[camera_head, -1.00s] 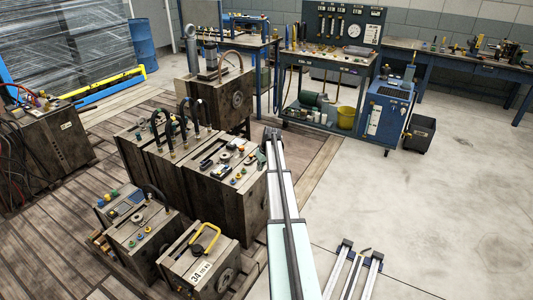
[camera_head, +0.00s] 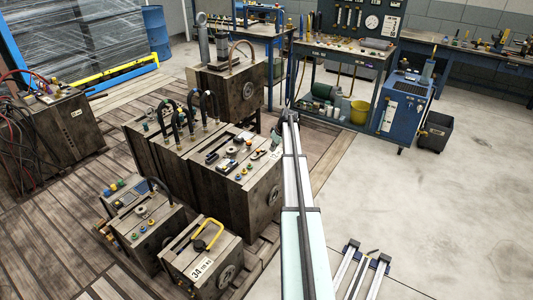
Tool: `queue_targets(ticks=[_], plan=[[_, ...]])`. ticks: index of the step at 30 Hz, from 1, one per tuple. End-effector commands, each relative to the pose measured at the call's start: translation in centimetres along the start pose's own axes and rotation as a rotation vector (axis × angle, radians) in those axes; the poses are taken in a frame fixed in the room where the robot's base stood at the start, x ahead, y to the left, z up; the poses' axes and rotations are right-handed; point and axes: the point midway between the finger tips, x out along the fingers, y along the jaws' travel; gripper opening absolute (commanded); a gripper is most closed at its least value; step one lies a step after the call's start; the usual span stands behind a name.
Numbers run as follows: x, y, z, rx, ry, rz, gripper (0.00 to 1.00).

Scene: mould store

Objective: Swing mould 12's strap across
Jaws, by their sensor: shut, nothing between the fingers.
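To the left of that stands another mould (camera_head: 150,245) with coloured caps. No strap labelled 12 is legible.
A long pale rail-like piece (camera_head: 302,235) runs up the middle, close right of the moulds. Another mould (camera_head: 235,85) stands behind. A blue trolley (camera_head: 405,105), a black bin (camera_head: 435,131) and benches stand at the back. The concrete floor at right is mostly free.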

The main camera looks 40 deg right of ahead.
Motion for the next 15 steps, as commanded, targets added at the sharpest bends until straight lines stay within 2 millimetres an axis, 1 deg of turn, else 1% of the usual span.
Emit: queue_targets(ticks=[5, 15], plan=[[1.9, 0.0, -0.1, 0.0, -0.001, -0.001, 0.0], [8.3, 0.1, -0.2, 0.001, -0.002, -0.002, 0.0]])
